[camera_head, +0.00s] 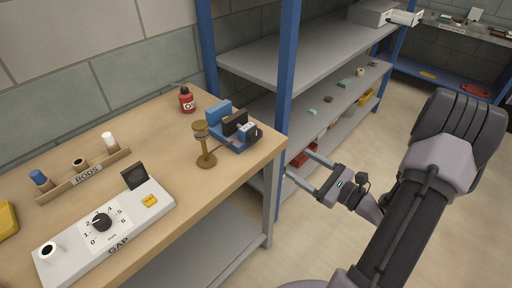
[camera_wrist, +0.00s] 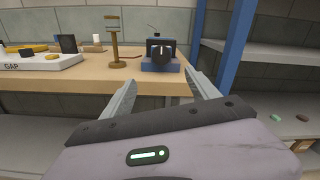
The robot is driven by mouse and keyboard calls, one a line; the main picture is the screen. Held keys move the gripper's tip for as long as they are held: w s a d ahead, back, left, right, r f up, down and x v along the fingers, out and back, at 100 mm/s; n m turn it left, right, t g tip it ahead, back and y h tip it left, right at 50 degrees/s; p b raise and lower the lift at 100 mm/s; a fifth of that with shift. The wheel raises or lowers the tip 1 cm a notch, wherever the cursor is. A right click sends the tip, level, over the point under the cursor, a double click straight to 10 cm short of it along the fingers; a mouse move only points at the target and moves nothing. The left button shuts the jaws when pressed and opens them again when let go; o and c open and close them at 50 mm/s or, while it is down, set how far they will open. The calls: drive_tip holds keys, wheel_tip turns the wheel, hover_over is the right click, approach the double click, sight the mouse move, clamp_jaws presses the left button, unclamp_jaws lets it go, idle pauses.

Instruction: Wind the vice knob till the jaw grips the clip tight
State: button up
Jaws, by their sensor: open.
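The blue vice (camera_head: 220,111) stands near the right end of the wooden bench. A dark brown piece (camera_head: 235,122), perhaps the clip, stands between its blue blocks; I cannot tell whether it is gripped. The black vice knob (camera_head: 256,135) is on the vice's near right side. It also shows face-on in the wrist view (camera_wrist: 163,54), with a pale upright mark. My gripper (camera_head: 297,163) is open and empty, off the bench's right end, apart from the knob. In the wrist view my fingertips (camera_wrist: 163,81) point toward the vice, with the knob centred between and above them.
A brass stand (camera_head: 206,150) is close to the vice's left. A red oil bottle (camera_head: 187,100) stands behind. The GAP dial panel (camera_head: 105,232) and RODS rack (camera_head: 85,176) are farther left. A blue shelf post (camera_head: 288,90) rises just beyond the bench end.

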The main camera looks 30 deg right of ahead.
sight(256, 136)
drive_tip(key=b+x, duration=0.3)
drive_tip(key=x, duration=1.4)
drive_tip(key=shift+w+b, duration=0.3)
drive_tip(key=shift+w, duration=0.05)
drive_tip(key=c, duration=1.4)
